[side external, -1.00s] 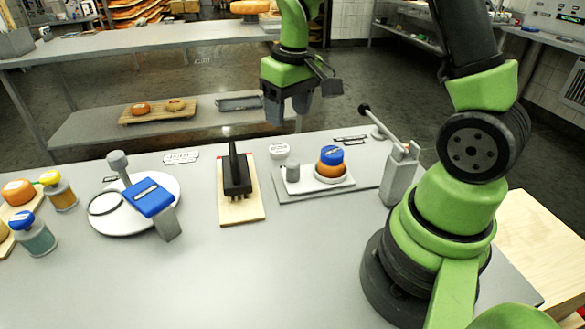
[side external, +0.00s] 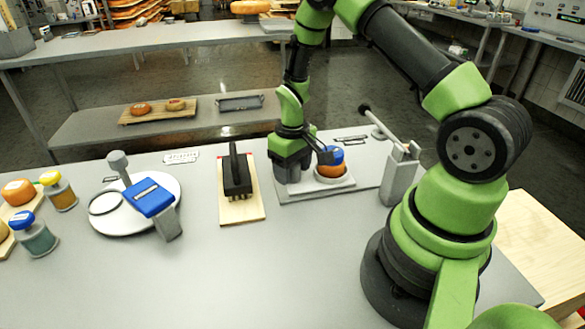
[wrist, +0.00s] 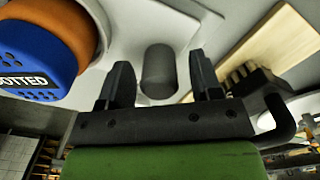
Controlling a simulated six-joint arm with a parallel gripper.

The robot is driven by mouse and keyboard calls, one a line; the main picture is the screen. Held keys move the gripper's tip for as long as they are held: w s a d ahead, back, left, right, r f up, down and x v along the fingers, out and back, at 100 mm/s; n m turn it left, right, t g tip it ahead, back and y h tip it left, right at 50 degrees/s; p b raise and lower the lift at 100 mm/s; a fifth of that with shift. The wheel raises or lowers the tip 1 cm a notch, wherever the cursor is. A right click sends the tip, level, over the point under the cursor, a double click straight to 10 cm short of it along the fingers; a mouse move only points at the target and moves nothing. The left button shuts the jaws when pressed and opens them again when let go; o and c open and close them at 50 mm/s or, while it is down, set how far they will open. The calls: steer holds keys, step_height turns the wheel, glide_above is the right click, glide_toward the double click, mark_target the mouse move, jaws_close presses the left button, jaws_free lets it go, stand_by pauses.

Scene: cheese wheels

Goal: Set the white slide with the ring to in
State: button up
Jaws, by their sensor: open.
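The white slide (side external: 309,185) lies on a grey base plate (side external: 300,197). In the wrist view the slide (wrist: 147,25) fills the middle. A grey upright knob (wrist: 158,72) stands at its left end in the side view. The slide's white ring (side external: 345,180) surrounds an orange cheese wheel (side external: 331,171) topped by a blue cap (side external: 336,155).
A grey lever post (side external: 400,175) with a long handle stands right of the base plate. A black toothed tool (side external: 237,175) on a wooden board (side external: 241,208) stands close on the left. A white round plate (side external: 115,215) with a blue block is farther left. The front table is clear.

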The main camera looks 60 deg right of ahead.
mark_target(342, 161)
steer(key=shift+f, duration=0.2)
steer(key=shift+c, duration=0.4)
jaws_close()
steer(key=s+d, duration=0.8)
steer(key=shift+d, duration=0.1)
steer(key=shift+o, duration=0.4)
jaws_free()
step_height(342, 161, up, 10)
steer(key=shift+r, duration=0.1)
